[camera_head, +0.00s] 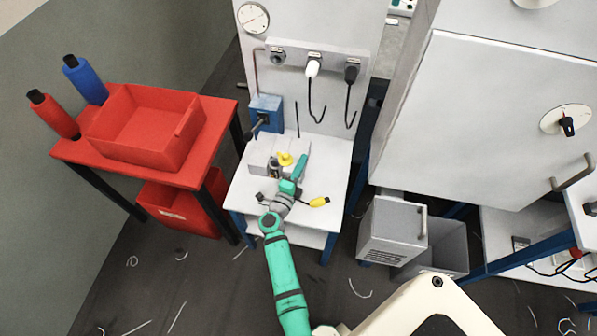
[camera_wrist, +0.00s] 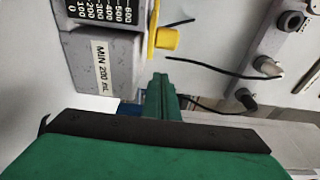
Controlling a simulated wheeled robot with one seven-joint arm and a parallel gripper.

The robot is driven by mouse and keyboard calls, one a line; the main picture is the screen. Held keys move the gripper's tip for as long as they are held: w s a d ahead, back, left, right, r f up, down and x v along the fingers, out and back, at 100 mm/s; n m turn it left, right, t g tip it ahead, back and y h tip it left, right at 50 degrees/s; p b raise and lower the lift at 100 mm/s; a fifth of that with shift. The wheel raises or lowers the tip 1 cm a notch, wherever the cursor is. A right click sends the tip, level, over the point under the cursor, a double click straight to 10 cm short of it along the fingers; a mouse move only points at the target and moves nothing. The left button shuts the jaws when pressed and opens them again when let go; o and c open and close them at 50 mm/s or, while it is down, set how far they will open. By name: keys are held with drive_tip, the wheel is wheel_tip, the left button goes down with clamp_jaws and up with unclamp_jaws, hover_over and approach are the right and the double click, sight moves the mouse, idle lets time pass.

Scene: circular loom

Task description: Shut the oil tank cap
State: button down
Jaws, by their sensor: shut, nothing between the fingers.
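The oil tank (camera_head: 262,153) is a light grey box on the white workbench. In the wrist view the tank (camera_wrist: 98,75) shows large at upper left, with a "MIN 200 mL" label and a dark level scale. Its yellow cap (camera_head: 286,158) is on top; in the wrist view the cap (camera_wrist: 166,38) shows as a yellow plate with a stubby knob at the tank's edge. I cannot tell how far open the cap is. My gripper (camera_head: 303,160) is shut and empty, just right of the cap. In the wrist view my gripper's fingertips (camera_wrist: 160,85) are just below the knob, apparently apart from it.
A yellow and black item (camera_head: 319,202) lies on the white bench (camera_head: 335,165). A blue box with a dark handle (camera_head: 264,112) and a panel with hanging cables (camera_head: 313,62) stand behind. A red table (camera_head: 70,150) is at left, a grey cabinet (camera_head: 480,120) at right.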

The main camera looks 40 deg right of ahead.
sight(290, 168)
drive_tip(key=shift+w+a, duration=0.6)
drive_tip(key=shift+a, duration=0.3)
drive_tip(key=shift+w+a, duration=0.6)
drive_tip(key=shift+a, duration=0.25)
